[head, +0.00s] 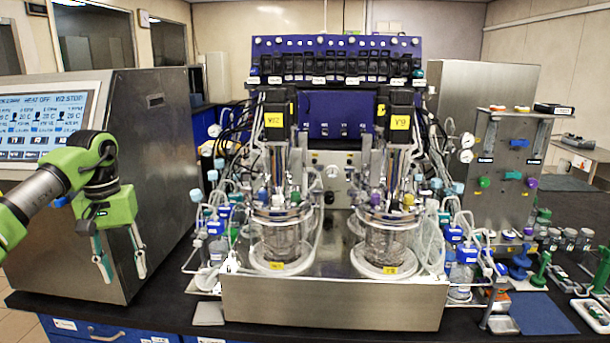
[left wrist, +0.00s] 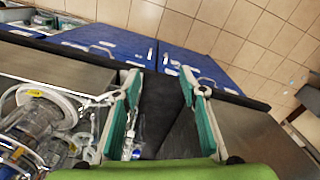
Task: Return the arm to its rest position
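My left arm comes in from the left in the head view, and its gripper (head: 122,272) hangs fingers down in front of the steel control cabinet (head: 160,150). Its two green-padded fingers are spread apart with nothing between them. In the left wrist view the gripper (left wrist: 160,82) also shows open and empty, with the dark bench edge and blue drawers beyond the fingertips. My right gripper is in neither view.
Two glass bioreactor vessels (head: 282,235) (head: 386,240) stand on a steel base (head: 335,305) with many tubes. The cabinet's touch screen (head: 45,118) is close behind my left arm. Bottles and small tools crowd the bench on the right. Blue drawers (head: 100,332) are below the bench.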

